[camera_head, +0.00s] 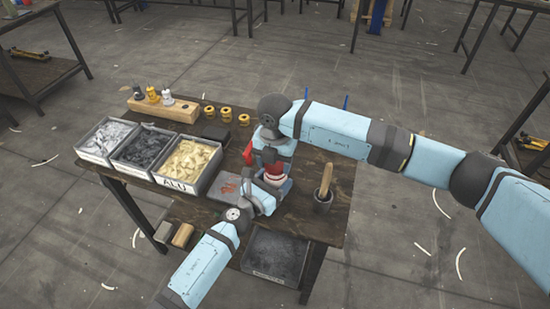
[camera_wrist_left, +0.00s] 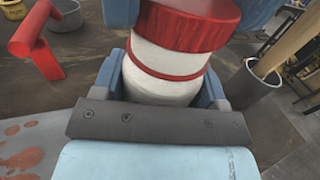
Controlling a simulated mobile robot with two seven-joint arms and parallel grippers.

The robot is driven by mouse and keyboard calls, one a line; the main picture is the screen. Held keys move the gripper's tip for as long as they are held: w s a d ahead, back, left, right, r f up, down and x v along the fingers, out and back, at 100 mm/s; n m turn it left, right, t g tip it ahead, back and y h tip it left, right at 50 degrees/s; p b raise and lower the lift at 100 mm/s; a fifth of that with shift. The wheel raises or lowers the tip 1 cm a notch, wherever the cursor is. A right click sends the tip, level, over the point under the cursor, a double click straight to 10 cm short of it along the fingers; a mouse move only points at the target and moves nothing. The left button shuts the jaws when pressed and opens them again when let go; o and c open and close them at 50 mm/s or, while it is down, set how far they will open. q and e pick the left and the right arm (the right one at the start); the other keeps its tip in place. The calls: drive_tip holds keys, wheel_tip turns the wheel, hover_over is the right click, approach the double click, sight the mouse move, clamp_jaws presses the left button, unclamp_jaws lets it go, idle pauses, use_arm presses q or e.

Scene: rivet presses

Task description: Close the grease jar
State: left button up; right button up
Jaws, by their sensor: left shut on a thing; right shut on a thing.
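The grease jar (camera_head: 273,179) stands near the right side of the table, mostly hidden by my grippers. In the left wrist view it is a white jar (camera_wrist_left: 160,82) with a red band and a red lid (camera_wrist_left: 188,22). The lid sits over the jar's mouth; I cannot tell whether it is screwed tight. My left gripper (camera_head: 270,190) is shut around the jar's white body, and its fingers (camera_wrist_left: 165,88) show on both sides. My right gripper (camera_head: 272,166) comes from above and is shut on the lid; its blue fingers flank the lid in the wrist view.
A dark cup (camera_head: 322,205) with a wooden-handled tool stands right of the jar. A stained grey plate (camera_head: 228,188) lies to the left. Three bins (camera_head: 180,187), a wooden block (camera_head: 165,110) with bottles and several yellow rings (camera_head: 227,113) stand farther left. A red tool (camera_wrist_left: 32,45) lies behind the jar.

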drive_tip(key=shift+f, duration=0.6)
idle(0.5)
